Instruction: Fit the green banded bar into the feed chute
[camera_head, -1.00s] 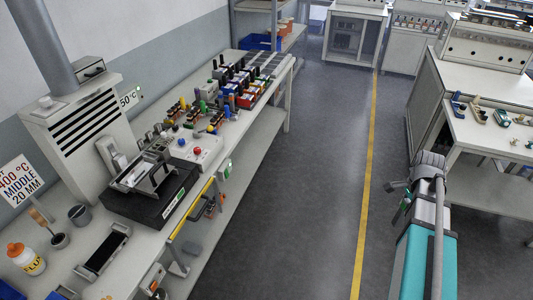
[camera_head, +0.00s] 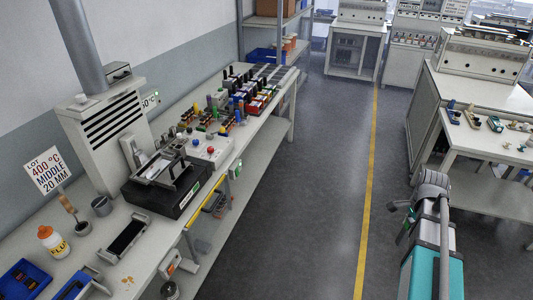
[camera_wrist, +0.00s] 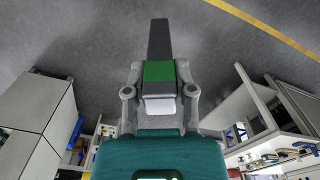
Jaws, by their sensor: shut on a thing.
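In the wrist view my gripper (camera_wrist: 160,92) is shut on the green banded bar (camera_wrist: 158,42), a dark grey bar with a green band and a pale end between the fingers. Its dark end points away from the palm, over open floor. In the head view my gripper (camera_head: 398,206) is small and dark at the right, above the aisle, apart from both benches. A bit of green shows beside it. I cannot tell for certain which thing is the feed chute. A metal channel-like fitting (camera_head: 160,168) sits on a black machine (camera_head: 168,204) on the left bench.
The left bench (camera_head: 140,240) also holds a white hooded unit (camera_head: 110,135), a flux bottle (camera_head: 52,240), blue bins (camera_head: 22,278) and several coloured connectors. A right bench (camera_head: 480,150) holds small parts. The grey aisle floor (camera_head: 310,200) between them is clear.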

